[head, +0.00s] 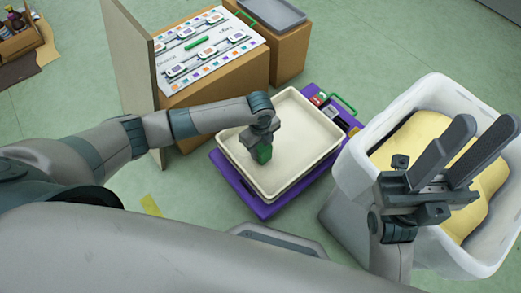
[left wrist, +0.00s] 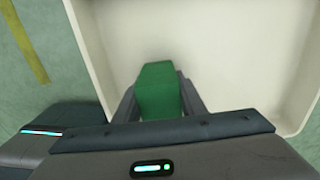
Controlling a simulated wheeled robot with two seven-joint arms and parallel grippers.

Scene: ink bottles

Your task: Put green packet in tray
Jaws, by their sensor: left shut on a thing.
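The green packet (head: 264,153) is held between the fingers of my left gripper (head: 262,143), over the left part of the cream tray (head: 318,110). In the left wrist view the green packet (left wrist: 158,92) sits between the two fingers, with the pale tray floor (left wrist: 230,60) behind it. I cannot tell whether the packet touches the tray floor. My left gripper is shut on the packet. My right gripper (head: 480,135) is open and empty, with its two fingers spread, above the white bin at the right.
The tray stands on a purple base (head: 240,190) with small items at its far right corner. A white bin (head: 350,165) with a yellow lining (head: 415,135) stands at the right. A box with a printed board (head: 210,45) and an upright panel (head: 130,60) stand at the back left.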

